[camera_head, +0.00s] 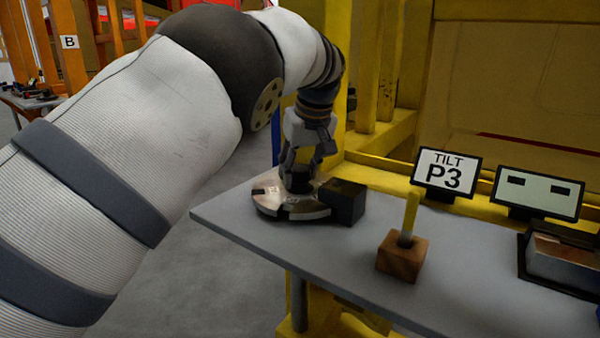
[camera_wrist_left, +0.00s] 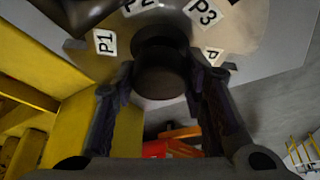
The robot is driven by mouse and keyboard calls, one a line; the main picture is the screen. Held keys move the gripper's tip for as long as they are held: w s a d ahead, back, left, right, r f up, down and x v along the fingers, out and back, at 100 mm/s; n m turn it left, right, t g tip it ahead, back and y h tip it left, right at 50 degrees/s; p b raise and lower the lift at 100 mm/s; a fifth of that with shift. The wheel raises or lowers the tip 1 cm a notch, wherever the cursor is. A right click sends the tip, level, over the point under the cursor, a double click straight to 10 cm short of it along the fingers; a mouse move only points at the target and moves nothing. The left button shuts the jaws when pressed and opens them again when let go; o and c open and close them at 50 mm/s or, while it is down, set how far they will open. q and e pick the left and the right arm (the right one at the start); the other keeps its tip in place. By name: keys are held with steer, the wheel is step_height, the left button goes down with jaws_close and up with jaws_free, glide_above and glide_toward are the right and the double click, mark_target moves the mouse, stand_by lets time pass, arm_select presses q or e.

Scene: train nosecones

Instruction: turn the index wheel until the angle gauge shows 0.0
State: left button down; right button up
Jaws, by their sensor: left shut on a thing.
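The index wheel (camera_head: 268,203) is a round metallic disc lying near the left end of the grey bench. In the left wrist view the wheel (camera_wrist_left: 235,35) carries labels P1, P2, P3 and a partly cut-off one. My left gripper (camera_head: 299,180) reaches down from above and is shut on the dark knob (camera_wrist_left: 162,72) at the wheel's middle, a finger on each side. A screen (camera_head: 447,171) reads "TILT P3". A second screen (camera_head: 537,193) shows only two dark dashes; I see no angle number on it. My right gripper is not in view.
A black block (camera_head: 345,202) stands against the wheel's right side. A wooden block (camera_head: 402,258) with an upright yellow stick (camera_head: 410,215) stands at the bench's middle. A dark tray with a metal piece (camera_head: 562,262) is at the right. A yellow frame (camera_head: 385,180) runs behind.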

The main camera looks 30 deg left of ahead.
mark_target(308, 193)
arm_select(q)
steer(key=shift+f+n+g+b, duration=0.15)
steer(key=shift+n+g+b, duration=0.25)
steer(key=shift+n, duration=0.7)
steer(key=c, duration=1)
jaws_free()
steer(key=shift+r, duration=0.2)
steer(key=v, duration=0.7)
steer(key=shift+d, duration=0.15)
